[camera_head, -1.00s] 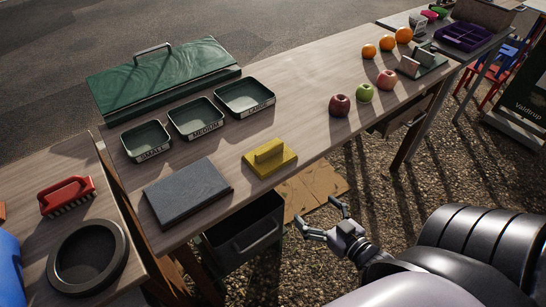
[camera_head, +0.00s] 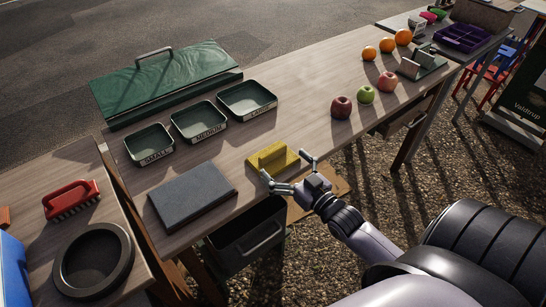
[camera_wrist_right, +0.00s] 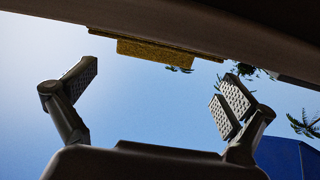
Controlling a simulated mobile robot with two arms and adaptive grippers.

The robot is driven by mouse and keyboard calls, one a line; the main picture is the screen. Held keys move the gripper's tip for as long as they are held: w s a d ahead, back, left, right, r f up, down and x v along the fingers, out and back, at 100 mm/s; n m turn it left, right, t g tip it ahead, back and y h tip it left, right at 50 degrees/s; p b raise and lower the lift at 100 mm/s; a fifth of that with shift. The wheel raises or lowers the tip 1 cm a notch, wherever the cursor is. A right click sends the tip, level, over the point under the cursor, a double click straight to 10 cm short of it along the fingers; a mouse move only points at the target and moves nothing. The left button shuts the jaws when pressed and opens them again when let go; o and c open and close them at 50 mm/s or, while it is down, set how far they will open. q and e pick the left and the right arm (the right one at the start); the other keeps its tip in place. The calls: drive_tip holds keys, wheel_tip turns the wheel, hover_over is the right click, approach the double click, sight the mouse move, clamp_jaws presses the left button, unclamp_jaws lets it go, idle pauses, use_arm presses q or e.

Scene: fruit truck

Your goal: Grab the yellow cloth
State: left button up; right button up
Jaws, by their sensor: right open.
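The yellow cloth (camera_head: 272,157) is a flat yellow pad with a raised grip, lying at the front edge of the wooden table in the head view. My right gripper (camera_head: 290,168) is open and empty, just in front of the table edge, with its fingers either side of the cloth's near part. In the right wrist view, the two open fingers (camera_wrist_right: 158,85) point up toward the table's underside, and the cloth's yellow edge (camera_wrist_right: 155,52) sticks out past the table edge between them. I cannot tell if they touch it. My left gripper is out of view.
A grey slab (camera_head: 192,194) lies left of the cloth. Three labelled green trays (camera_head: 150,158) stand behind it. Several apples and oranges (camera_head: 369,53) are to the right. A black bin (camera_head: 243,250) hangs below the table edge (camera_wrist_right: 210,52). A red brush (camera_head: 70,197) is at far left.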

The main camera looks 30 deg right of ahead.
sight(275, 152)
drive_tip(key=shift+w+d+p, duration=0.1)
drive_tip(key=shift+w+p, duration=0.2)
drive_tip(key=shift+w, duration=2.6)
drive_tip(key=shift+c, duration=0.2)
drive_tip(key=c, duration=1.2)
drive_tip(key=shift+r, duration=0.1)
